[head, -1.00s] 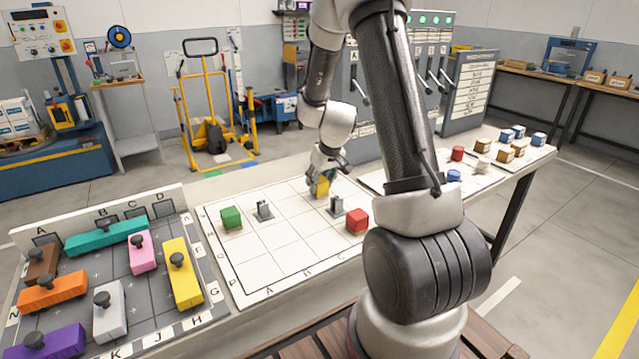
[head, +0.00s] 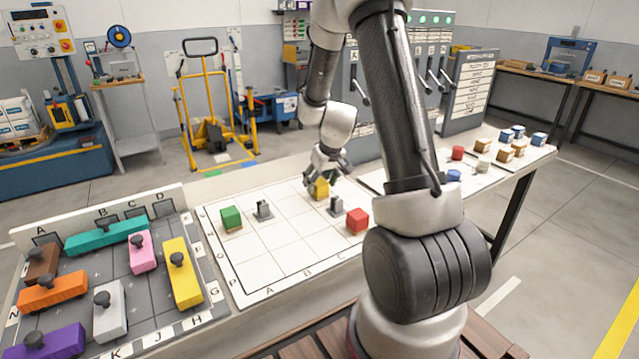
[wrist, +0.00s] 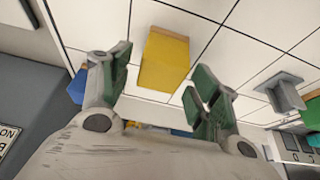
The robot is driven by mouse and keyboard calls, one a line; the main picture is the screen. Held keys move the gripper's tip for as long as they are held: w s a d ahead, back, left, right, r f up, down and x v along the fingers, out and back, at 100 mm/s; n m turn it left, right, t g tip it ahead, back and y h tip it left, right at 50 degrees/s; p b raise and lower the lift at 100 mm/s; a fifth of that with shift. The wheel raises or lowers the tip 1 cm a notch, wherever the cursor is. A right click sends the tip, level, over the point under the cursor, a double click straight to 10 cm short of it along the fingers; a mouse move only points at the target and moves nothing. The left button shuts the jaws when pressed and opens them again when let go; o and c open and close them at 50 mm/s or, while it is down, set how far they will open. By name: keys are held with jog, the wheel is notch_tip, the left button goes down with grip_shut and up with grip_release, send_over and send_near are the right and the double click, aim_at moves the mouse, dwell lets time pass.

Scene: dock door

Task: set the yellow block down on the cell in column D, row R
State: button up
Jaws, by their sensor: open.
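The yellow block (head: 321,189) stands upright on the white lettered grid board (head: 270,262), in the same line of cells as the green block (head: 231,218). That line looks like row R, fourth column across; the D label is hidden behind my arm. My gripper (head: 326,174) is just above and around the block, with its fingers spread. In the wrist view the block (wrist: 165,60) lies between and beyond the two green-padded fingertips (wrist: 158,80), with a gap on each side.
A grey fixture (head: 336,206) and a red block (head: 357,220) stand close to the right of the yellow block. Another grey fixture (head: 264,210) stands beside the green block. The board's front cells are clear. A tray (head: 125,262) of coloured knobbed blocks is at left.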

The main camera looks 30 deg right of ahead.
jog(key=s+a+r, duration=0.3)
jog(key=s+r, duration=0.5)
jog(key=r, duration=0.3)
jog(key=s+a+r, duration=0.3)
jog(key=s+r, duration=0.5)
jog(key=r, duration=0.3)
jog(key=s+a+r, duration=0.1)
jog(key=s+r, duration=0.1)
jog(key=s, duration=1.2)
jog(key=shift+s+r, duration=0.4)
